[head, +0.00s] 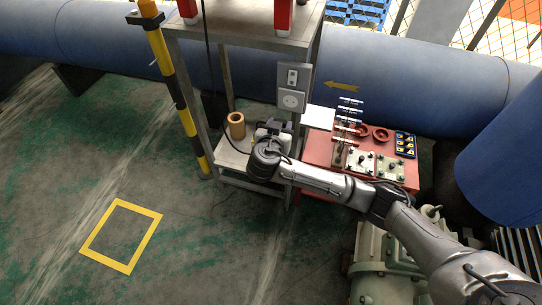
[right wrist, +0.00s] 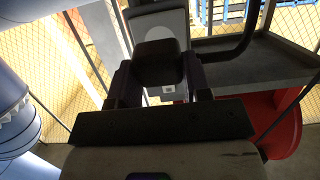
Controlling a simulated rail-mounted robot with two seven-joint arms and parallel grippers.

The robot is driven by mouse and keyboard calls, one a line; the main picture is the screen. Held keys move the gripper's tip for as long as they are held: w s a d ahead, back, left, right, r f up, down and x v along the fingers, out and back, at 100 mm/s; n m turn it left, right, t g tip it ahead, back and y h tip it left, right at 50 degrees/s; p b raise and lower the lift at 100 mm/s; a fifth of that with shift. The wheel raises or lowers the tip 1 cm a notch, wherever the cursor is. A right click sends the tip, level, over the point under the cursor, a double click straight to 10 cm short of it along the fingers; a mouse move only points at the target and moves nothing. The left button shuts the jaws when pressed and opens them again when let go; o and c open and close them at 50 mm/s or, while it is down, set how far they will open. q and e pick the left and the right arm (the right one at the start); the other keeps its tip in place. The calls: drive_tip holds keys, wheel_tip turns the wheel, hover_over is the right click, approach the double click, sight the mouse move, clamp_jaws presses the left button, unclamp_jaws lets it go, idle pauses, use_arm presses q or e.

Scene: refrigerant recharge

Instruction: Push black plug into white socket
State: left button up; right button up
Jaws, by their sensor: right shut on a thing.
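The white socket (head: 291,100) is a round outlet in a grey plate on the shelf's front post, below a switch plate (head: 292,76). In the right wrist view the pale plate (right wrist: 158,24) stands just beyond the plug. The black plug (right wrist: 160,64) is clamped between the fingers of my right gripper (right wrist: 158,80) and covers the lower part of the plate. I cannot tell whether plug and socket touch, as the contact side is hidden. In the head view my right gripper (head: 272,132) is below the socket, largely hidden by my wrist. My left gripper is out of view.
A metal shelf (head: 240,28) surrounds the work area, with a tan cylinder (head: 236,125) on its lower board. A red table (head: 318,150) with tools stands right of the post. A striped yellow-black pole (head: 178,95) stands left. A blue pipe (head: 405,85) runs behind.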

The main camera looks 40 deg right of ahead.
drive_tip(key=shift+d+r+h, duration=0.25)
drive_tip(key=shift+r+h, duration=0.15)
drive_tip(key=shift+h, duration=0.1)
drive_tip(key=shift+w+d+r+t+h, duration=0.35)
drive_tip(key=shift+d+t+h, duration=0.15)
drive_tip(key=shift+d+t, duration=0.1)
drive_tip(key=shift+f, duration=0.1)
drive_tip(key=shift+s+a+f, duration=0.15)
drive_tip(key=shift+s+a, duration=0.05)
drive_tip(key=shift+a, duration=0.1)
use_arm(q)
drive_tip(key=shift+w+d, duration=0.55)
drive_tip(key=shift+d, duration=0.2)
use_arm(e)
drive_tip(key=shift+w+d, duration=0.1)
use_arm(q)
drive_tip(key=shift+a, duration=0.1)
use_arm(e)
drive_tip(key=shift+d, duration=0.1)
drive_tip(key=shift+w+d, duration=0.4)
drive_tip(key=shift+d, duration=0.05)
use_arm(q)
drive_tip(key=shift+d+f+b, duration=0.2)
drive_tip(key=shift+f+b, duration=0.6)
use_arm(e)
drive_tip(key=shift+x, duration=2.15)
